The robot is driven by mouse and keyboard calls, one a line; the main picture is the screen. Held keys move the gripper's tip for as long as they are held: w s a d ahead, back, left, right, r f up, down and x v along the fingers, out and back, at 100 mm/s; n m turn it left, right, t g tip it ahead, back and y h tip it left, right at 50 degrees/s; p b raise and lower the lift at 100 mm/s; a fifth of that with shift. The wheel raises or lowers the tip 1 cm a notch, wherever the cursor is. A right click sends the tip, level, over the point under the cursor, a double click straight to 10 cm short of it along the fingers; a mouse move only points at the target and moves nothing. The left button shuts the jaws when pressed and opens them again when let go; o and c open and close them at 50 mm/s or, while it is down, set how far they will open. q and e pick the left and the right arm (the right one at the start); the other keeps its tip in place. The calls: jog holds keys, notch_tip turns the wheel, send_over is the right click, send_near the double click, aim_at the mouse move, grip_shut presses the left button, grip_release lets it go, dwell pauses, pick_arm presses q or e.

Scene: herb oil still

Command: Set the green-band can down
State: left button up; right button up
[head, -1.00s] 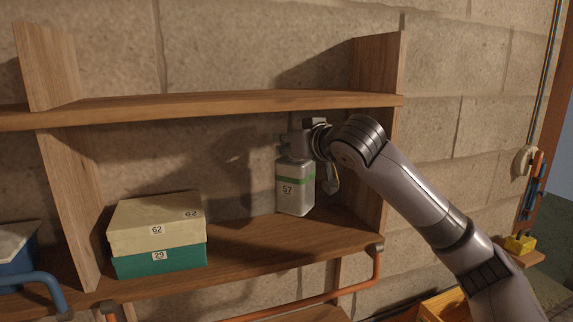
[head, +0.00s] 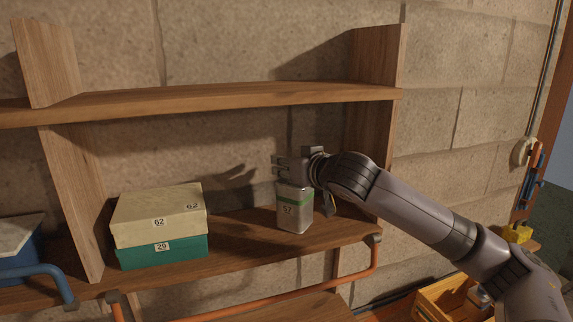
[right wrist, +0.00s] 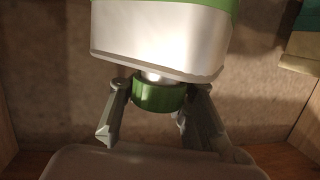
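The green-band can (head: 294,213) is a pale, square-sided can with a green band and a "57" label. It stands about upright at the lower shelf board (head: 235,238), right of the boxes. Whether its base touches the board is hard to tell. My right gripper (head: 282,165) is at its top, coming from the right. In the right wrist view the can (right wrist: 160,40) appears upside down, and the gripper's fingers (right wrist: 159,97) close on both sides of its green cap. In the head view the cap is hidden. My left gripper is out of view.
A cream box (head: 158,215) sits on a teal box (head: 163,250) to the left, with bare board between them and the can. An upper shelf board (head: 220,100) runs above the gripper. A right upright (head: 372,150) and an orange rail (head: 375,265) are close by.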

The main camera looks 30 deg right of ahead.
jog(key=o, duration=0.4)
jog(key=shift+s, duration=0.15)
jog(key=shift+s+r+b, duration=0.1)
jog(key=shift+s+b, duration=0.2)
jog(key=shift+s, duration=0.05)
jog(key=b+v, duration=0.4)
jog(key=v, duration=0.7)
jog(key=shift+a+r, duration=0.1)
